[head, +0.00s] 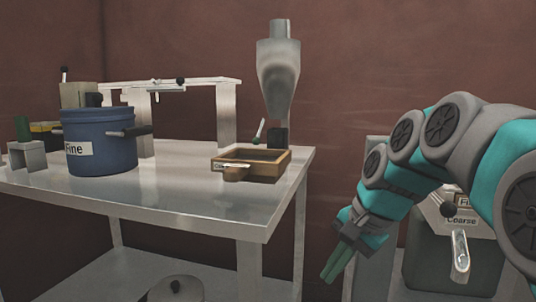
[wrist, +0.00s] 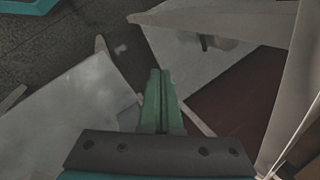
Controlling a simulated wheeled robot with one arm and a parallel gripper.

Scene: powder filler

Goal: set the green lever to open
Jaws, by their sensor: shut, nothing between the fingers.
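No lever in view is clearly green. A small upright green piece (head: 22,128) shows at the far left of the table, by a grey bracket; I cannot tell whether it is a lever. My gripper (head: 330,278) points down in front of the table's right side, well away from that green piece. Its green fingers are together and empty, and they also show in the wrist view (wrist: 160,88).
A blue pot labelled Fine (head: 103,152) and a wooden tray (head: 248,166) stand on the metal table (head: 190,206). A shelf (head: 170,82) rises behind. A grey machine labelled Coarse (head: 449,255), with a black knob, stands right, partly behind my arm. A round lid (head: 175,290) lies below the table.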

